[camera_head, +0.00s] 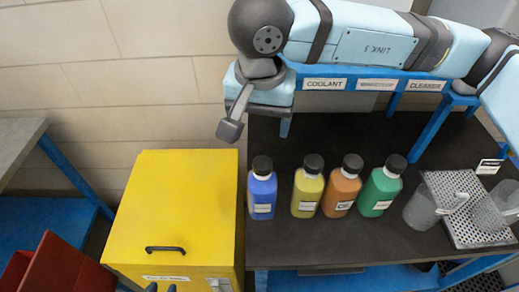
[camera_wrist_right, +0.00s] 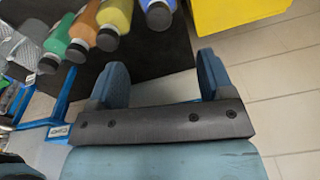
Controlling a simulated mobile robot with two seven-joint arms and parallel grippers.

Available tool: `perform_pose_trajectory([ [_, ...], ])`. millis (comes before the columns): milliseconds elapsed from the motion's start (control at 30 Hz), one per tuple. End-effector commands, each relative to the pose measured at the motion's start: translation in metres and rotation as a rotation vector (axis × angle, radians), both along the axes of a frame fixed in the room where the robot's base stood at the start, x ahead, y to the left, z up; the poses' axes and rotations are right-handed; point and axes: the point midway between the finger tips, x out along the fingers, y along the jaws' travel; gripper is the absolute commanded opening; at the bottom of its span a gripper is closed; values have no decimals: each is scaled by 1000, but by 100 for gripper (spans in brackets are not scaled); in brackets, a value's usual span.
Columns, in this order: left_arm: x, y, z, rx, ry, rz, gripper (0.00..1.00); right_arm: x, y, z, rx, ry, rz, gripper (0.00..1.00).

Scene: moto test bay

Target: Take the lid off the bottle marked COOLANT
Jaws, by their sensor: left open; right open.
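Blue (camera_head: 262,196), yellow (camera_head: 307,192), orange (camera_head: 341,191) and green (camera_head: 380,191) bottles stand upright in a row on the dark bench, each with a black lid. Their labels are too small to read surely, so I cannot tell which is marked COOLANT. My right gripper (camera_head: 258,125) is open and empty, above and behind the blue bottle; its two fingers also show in the right wrist view (camera_wrist_right: 160,78).
A blue rack behind the bottles carries signs, one reading COOLANT (camera_head: 325,84) and one CLEANER (camera_head: 427,85). A perforated metal tray (camera_head: 466,226) and clear cups stand right of the bottles. A yellow cabinet (camera_head: 170,205) stands left, with a red bin (camera_head: 62,268) beyond.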

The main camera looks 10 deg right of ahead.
Motion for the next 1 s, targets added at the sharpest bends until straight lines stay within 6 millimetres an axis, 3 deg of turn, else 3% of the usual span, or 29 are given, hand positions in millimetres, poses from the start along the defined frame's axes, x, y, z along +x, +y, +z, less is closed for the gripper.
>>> perform_pose_trajectory([
  [133, -1, 0, 1, 2, 0, 0, 43, 7, -7, -10, -37, -23, -2, 74],
  [400, -1, 1, 6, 6, -3, -3, 43, 12, -9, -62, -34, -18, -2, 74],
  [733, -1, 1, 11, 7, -4, -4, 43, 15, -9, -90, -31, -20, -2, 74],
  [1000, -1, 1, 20, 7, -4, -4, 43, 20, -10, -128, -31, -20, -1, 74],
])
